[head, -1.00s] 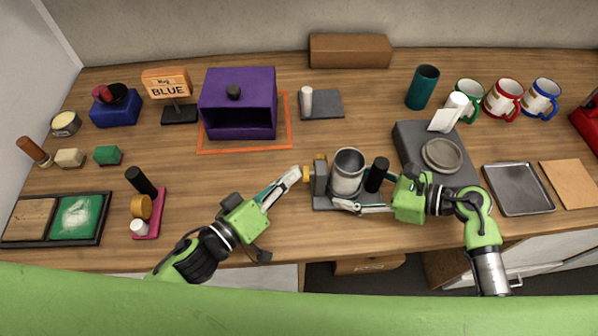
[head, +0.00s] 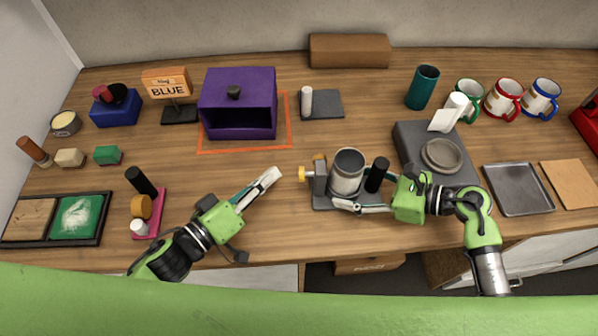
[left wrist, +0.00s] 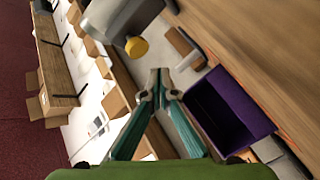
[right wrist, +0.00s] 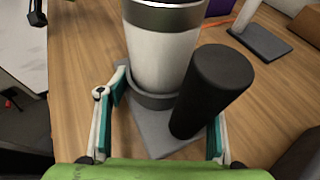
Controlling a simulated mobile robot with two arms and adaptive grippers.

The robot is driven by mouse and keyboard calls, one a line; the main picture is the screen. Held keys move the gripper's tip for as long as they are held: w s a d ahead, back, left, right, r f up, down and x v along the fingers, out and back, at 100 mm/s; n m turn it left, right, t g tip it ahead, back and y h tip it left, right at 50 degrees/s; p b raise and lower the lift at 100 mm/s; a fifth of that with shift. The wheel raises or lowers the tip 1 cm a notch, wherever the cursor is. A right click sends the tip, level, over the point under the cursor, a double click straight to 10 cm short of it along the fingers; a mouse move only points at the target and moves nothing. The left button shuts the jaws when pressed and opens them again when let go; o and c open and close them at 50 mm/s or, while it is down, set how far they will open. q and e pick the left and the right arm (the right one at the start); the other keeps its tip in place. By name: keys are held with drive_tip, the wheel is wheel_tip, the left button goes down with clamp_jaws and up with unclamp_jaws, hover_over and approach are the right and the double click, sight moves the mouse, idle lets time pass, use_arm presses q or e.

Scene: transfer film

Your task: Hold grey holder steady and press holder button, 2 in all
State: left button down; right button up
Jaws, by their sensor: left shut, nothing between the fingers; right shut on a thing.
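The grey holder (head: 322,201) stands near the front of the table with a white and grey cup (head: 347,173) in it and a black upright handle (head: 376,175) on its right. Its yellow button (head: 303,174) sticks out on the left side and also shows in the left wrist view (left wrist: 136,47). My left gripper (head: 273,173) is shut and empty, a short gap to the left of the button. My right gripper (head: 362,191) is shut on the holder at its handle side. In the right wrist view its fingers flank the black handle (right wrist: 212,90); the exact contact is hidden.
A purple box (head: 238,105) stands behind the left gripper. A grey block with a round dish (head: 442,154) is close behind the right gripper. A pink stand (head: 155,213) is to the left.

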use_arm(q)
drive_tip(key=shift+s+a, duration=0.15)
drive_tip(key=shift+a, duration=1.1)
use_arm(e)
drive_tip(key=shift+f, duration=0.1)
drive_tip(key=o, duration=1.3)
